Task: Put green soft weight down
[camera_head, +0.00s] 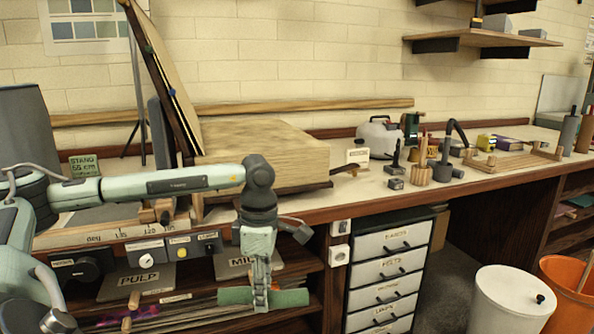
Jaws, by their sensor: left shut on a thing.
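The green soft weight (291,298) is a dull green roll lying level, near the bottom middle of the head view. My left gripper (261,299) points down and is shut around its middle, with green showing on both sides of the fingers. The weight is in front of the open shelf under the bench, lower than the bench top (340,202). I cannot tell whether it touches anything beneath. My right gripper is not in view.
A thick wooden block (262,150) stands on the bench behind my arm. A white drawer unit (386,275) is right of the weight. A white bin (508,301) and an orange bucket (568,290) stand farther right. Small tools (422,172) crowd the bench middle.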

